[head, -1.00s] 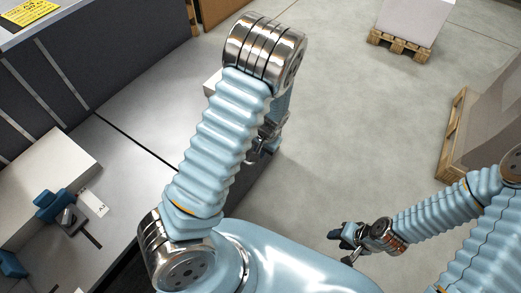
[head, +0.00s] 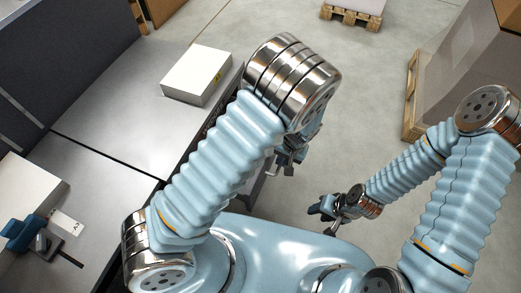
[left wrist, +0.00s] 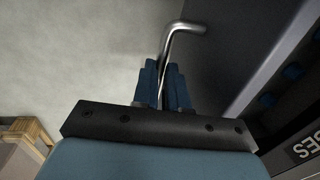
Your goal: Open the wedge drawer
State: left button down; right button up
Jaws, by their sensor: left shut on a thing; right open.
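My left gripper (left wrist: 163,85) has its blue fingers closed around a bent metal handle (left wrist: 185,27) in the left wrist view. The handle stands off a dark drawer front (left wrist: 225,50). Beyond the front's pale top edge, small blue pieces (left wrist: 266,100) lie in a dark space, so the drawer appears at least partly open. In the head view, my left gripper (head: 290,158) is beside the bench, partly behind my arm, and a grey panel (head: 251,190) shows below it. My right gripper (head: 326,208) is open and empty over the floor.
A white box (head: 197,75) lies on the grey bench top (head: 125,125). A blue device with a card marked A (head: 66,222) stands at the left. Pallets (head: 350,17) and a large carton (head: 470,60) stand on the floor.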

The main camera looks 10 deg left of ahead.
pick_arm(q)
jog(key=s+d, duration=0.1)
jog(key=d, duration=0.9)
jog(key=shift+s+b, duration=0.2)
jog(key=shift+b, duration=0.1)
jog(key=c, duration=1.2)
grip_release()
jog(key=shift+o, duration=0.2)
jog(key=shift+a, duration=0.1)
notch_tip(320, 180, up, 14)
jog(key=d, duration=0.2)
jog(key=shift+s+d+f, duration=0.15)
jog(key=shift+d+f, duration=0.1)
jog(key=shift+d, duration=0.05)
